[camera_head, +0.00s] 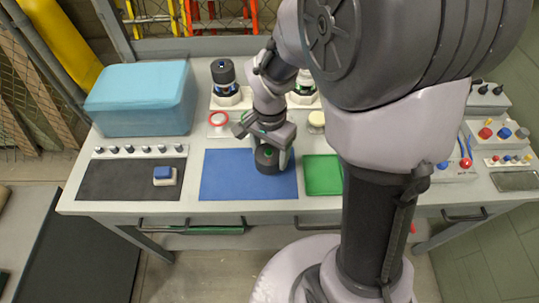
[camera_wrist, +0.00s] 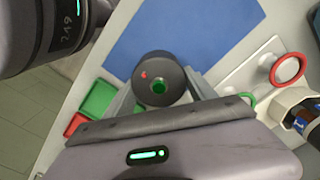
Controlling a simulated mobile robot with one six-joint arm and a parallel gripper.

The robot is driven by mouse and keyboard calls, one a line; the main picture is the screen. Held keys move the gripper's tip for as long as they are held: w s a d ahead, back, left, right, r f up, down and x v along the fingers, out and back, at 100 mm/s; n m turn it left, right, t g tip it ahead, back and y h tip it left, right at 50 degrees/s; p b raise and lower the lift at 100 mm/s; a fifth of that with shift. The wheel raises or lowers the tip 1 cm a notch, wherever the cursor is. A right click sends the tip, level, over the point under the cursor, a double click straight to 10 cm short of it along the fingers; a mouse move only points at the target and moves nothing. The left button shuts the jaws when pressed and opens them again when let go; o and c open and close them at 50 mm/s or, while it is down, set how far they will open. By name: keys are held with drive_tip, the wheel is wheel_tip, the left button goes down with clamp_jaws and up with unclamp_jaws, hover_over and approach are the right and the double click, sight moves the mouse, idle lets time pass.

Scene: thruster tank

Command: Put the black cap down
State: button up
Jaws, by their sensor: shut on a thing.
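The black cap (camera_wrist: 160,72) is a dark round piece with a green centre and a small red mark on top. My gripper (camera_wrist: 160,92) is shut on it, with a finger on each side in the wrist view. In the head view the cap (camera_head: 268,160) is at my gripper (camera_head: 272,148), over the right part of the blue mat (camera_head: 225,178). I cannot tell whether the cap touches the mat. The blue mat also shows in the wrist view (camera_wrist: 180,30), beyond the cap.
A green tray (camera_head: 322,175) lies right of the blue mat. A dark mat (camera_head: 110,180) with a blue-and-white block (camera_head: 164,176) lies to the left. Behind are a black-topped cylinder (camera_head: 224,75), a red ring (camera_head: 218,118) and a light blue box (camera_head: 140,98). The blue mat's left part is clear.

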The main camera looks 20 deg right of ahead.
sight(270, 150)
drive_tip(key=shift+f+b, duration=0.55)
drive_tip(key=shift+b, duration=0.05)
drive_tip(key=o, duration=1.3)
drive_tip(key=shift+c, duration=0.2)
drive_tip(key=shift+r, duration=0.1)
wheel_tip(270, 150, up, 13)
drive_tip(key=p, duration=0.6)
drive_tip(key=shift+r, duration=0.15)
drive_tip(key=s+a+r+n+t+y, duration=0.1)
drive_tip(key=s+a+r+n+t, duration=0.1)
drive_tip(key=s, duration=0.4)
drive_tip(key=s+a+r+n+t+y+b, duration=0.1)
drive_tip(key=s+a+r+n+t, duration=0.1)
drive_tip(key=s+r, duration=0.4)
drive_tip(key=shift+s+a+r+n+t, duration=0.15)
drive_tip(key=shift+s+r+n+t, duration=0.15)
drive_tip(key=shift+s+n+t, duration=0.55)
